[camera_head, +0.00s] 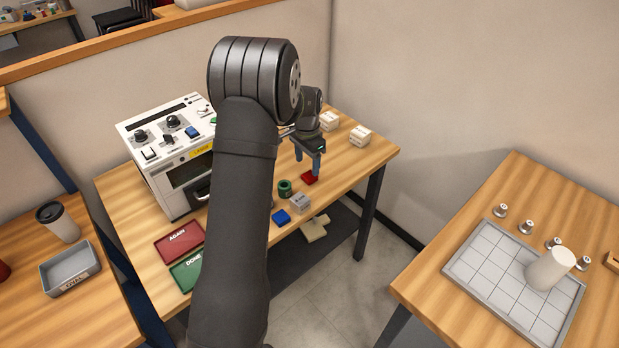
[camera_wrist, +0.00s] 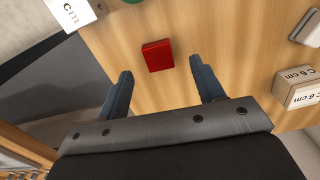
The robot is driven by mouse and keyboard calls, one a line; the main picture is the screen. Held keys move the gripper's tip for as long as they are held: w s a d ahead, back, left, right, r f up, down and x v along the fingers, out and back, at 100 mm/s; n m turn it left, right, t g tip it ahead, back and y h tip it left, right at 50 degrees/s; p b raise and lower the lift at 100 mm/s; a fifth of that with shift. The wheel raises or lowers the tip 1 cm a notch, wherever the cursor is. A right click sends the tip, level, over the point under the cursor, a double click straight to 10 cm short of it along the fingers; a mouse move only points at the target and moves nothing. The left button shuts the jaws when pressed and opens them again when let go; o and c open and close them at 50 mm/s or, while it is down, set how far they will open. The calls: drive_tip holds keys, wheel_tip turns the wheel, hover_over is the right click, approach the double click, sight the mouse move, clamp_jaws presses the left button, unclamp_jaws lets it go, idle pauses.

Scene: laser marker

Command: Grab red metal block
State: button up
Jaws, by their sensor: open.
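The red metal block (camera_wrist: 158,55) lies flat on the wooden table, seen in the wrist view just beyond the fingertips and roughly midway between them. In the head view the red block (camera_head: 309,177) sits near the table's front edge, close to my gripper's fingers. My gripper (camera_wrist: 165,80) is open and empty, with its two blue fingers apart. In the head view my gripper (camera_head: 308,165) is above the table next to the block. My own arm hides part of the table in the head view.
A green cylinder (camera_head: 285,187), a grey block (camera_head: 300,202) and a blue block (camera_head: 281,217) stand left of the red block. White blocks (camera_head: 360,135) stand at the right rear. The laser machine (camera_head: 165,150) is at the left, with red (camera_head: 179,243) and green trays before it.

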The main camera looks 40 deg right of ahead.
sight(310, 175)
drive_tip(key=f, duration=0.5)
drive_tip(key=shift+s+d, duration=0.2)
drive_tip(key=shift+d, duration=0.1)
drive_tip(key=c, duration=1.1)
